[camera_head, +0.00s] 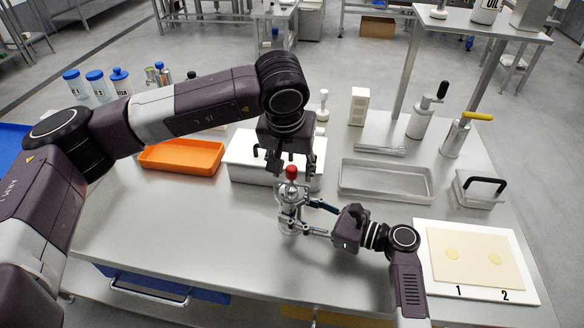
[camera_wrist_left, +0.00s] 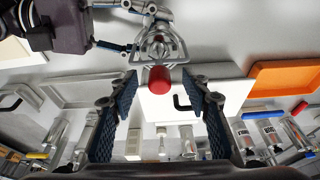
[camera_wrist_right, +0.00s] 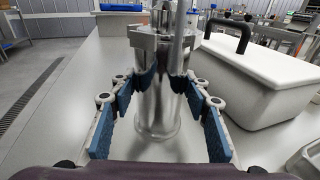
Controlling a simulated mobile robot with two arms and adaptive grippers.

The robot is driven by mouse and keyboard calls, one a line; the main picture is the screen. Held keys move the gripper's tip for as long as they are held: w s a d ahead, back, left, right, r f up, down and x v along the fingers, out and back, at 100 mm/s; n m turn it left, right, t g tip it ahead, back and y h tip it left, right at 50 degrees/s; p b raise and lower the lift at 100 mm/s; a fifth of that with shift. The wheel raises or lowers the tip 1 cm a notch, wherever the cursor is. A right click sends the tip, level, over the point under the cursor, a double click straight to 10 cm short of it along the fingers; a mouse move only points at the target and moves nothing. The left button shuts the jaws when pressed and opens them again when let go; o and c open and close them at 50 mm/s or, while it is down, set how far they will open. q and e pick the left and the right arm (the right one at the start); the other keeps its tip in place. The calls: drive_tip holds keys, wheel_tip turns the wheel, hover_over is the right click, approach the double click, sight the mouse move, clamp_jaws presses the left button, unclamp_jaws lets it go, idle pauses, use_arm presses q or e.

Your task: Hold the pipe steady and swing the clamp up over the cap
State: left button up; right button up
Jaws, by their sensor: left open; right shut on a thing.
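The shiny metal pipe (camera_head: 288,224) stands upright on the steel table. It fills the middle of the right wrist view (camera_wrist_right: 158,112). The metal clamp (camera_head: 290,194) is at its top, ending in a red knob (camera_head: 291,172); its bail shows in the left wrist view (camera_wrist_left: 160,48). I cannot make out the cap clearly. My right gripper (camera_head: 311,218) is shut around the pipe from the right. My left gripper (camera_head: 287,166) is open and points down over the knob. The red knob (camera_wrist_left: 158,80) lies between its spread fingers in the left wrist view.
A white lidded box (camera_head: 245,165) with a black handle stands just behind the pipe. An orange tray (camera_head: 180,157) is at left, a metal tray (camera_head: 385,180) at right. A white board with dough (camera_head: 520,262) lies front right. The front left table is clear.

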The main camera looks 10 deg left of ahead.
drive_tip(key=shift+s+f, duration=0.2)
drive_tip(key=shift+f, duration=0.25)
use_arm(q)
drive_tip(key=shift+r, duration=3.5)
drive_tip(key=shift+r+p, duration=0.4)
drive_tip(key=shift+p, duration=0.1)
use_arm(e)
drive_tip(key=shift+w+r, duration=0.1)
drive_tip(key=shift+r, duration=0.15)
drive_tip(key=o, duration=1.2)
drive_tip(key=shift+r, duration=0.1)
drive_tip(key=shift+c, duration=0.2)
drive_tip(key=shift+o, duration=1.3)
drive_tip(key=shift+w+r, duration=0.1)
drive_tip(key=shift+r, duration=0.05)
